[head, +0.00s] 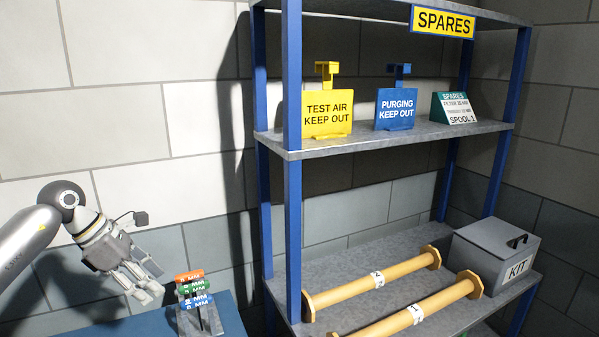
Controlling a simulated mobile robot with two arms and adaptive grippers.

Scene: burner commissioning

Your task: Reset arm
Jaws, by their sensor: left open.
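My left gripper (143,283) comes in from the left edge. It is open and empty, with its fingers pointing down and to the right. It is close to the left of a small stand of coloured labelled tags (194,291), orange, green and blue, though I cannot tell the exact gap. The stand's grey base (207,322) rests on a blue surface. My right gripper is not in view.
A blue-posted shelf rack (292,150) stands right. Its upper shelf holds a yellow sign (327,113), a blue sign (396,109) and a spares card (455,108). Below are yellow spools (375,284) and a grey KIT box (495,255). The blue surface (120,329) is partly visible.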

